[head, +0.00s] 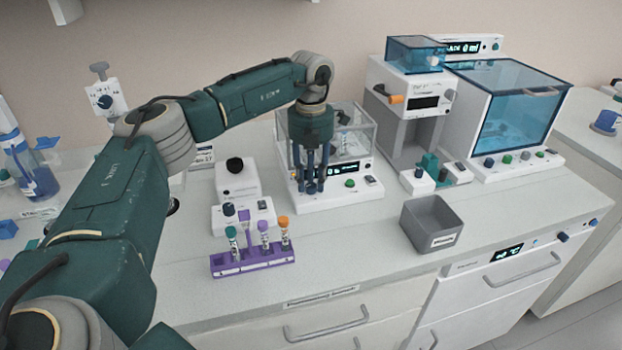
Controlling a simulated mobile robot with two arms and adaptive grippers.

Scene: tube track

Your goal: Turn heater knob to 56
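My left gripper (310,186) reaches down from above onto the front panel of a white device with a clear box on top (352,196). Its dark fingers cover the left part of that panel. A knob there, if any, is hidden behind the fingertips, and I cannot tell whether they touch or grip anything. To their right the panel shows a small lit display (340,171), only partly readable, and a green button (350,183). I cannot read a label that names this device the heater. My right gripper is out of view.
A purple rack (252,261) with capped tubes stands at the front left, by a small white device with a black knob (235,182). A grey bin (431,224) stands right. Taller machines with blue covers (520,105) stand behind it. The front middle counter is clear.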

